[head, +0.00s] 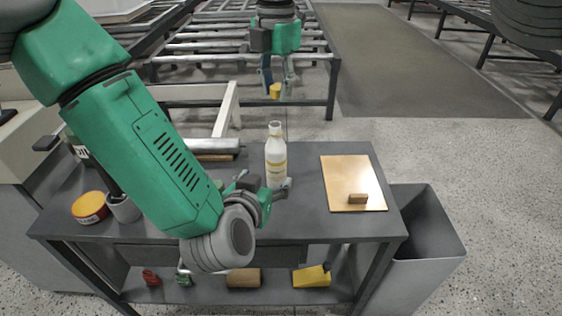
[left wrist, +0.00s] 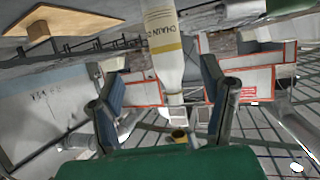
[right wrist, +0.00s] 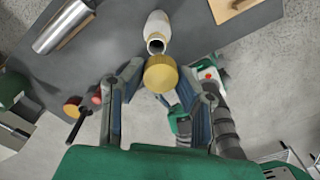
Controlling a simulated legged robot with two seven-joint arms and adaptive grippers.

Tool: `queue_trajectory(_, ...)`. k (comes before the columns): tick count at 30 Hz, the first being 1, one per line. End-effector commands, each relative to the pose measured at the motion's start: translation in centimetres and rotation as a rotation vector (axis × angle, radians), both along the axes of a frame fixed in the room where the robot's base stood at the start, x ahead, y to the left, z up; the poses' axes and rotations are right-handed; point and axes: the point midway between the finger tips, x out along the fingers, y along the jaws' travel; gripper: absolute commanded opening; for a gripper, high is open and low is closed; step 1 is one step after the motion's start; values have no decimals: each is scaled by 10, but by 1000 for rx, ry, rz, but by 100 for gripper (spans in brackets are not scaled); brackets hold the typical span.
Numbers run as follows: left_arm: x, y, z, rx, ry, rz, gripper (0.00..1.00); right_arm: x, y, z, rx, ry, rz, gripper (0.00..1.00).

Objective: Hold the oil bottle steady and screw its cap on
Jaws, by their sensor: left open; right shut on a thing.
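The oil bottle (head: 276,158) is white with a printed label and stands upright on the dark workbench, its mouth uncapped. It also shows in the left wrist view (left wrist: 166,50) and, from above, in the right wrist view (right wrist: 157,30). My left gripper (head: 266,186) is open beside the lower part of the bottle; its fingers are spread on either side of the bottle's line in the left wrist view, with no clear contact. My right gripper (head: 277,78) is shut on the yellow cap (right wrist: 160,74) and holds it above the bottle, apart from it.
A metal roller (head: 212,146) lies behind my left arm. A round yellow-and-red tin (head: 90,207) stands at the left. A grey bin (head: 425,235) stands right of the bench.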

Motion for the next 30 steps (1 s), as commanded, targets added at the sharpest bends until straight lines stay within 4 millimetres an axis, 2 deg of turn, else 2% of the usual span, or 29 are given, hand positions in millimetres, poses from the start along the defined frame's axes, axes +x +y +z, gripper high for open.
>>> queue_trajectory(5, 2, 1, -2, -1, 2, 2, 66, 1, 2, -2, -1, 2, 0, 17)
queue_trajectory(10, 15, -4, -7, 1, 2, 3, 66, 1, -1, -2, 1, 3, 0, 17)
queue_trajectory(21, 76, -20, -34, 0, 2, 4, 66, 1, -1, -2, 1, 1, 0, 17)
queue_trajectory(30, 105, -27, -46, -1, 2, 3, 66, 1, 0, -1, 1, 1, 0, 17)
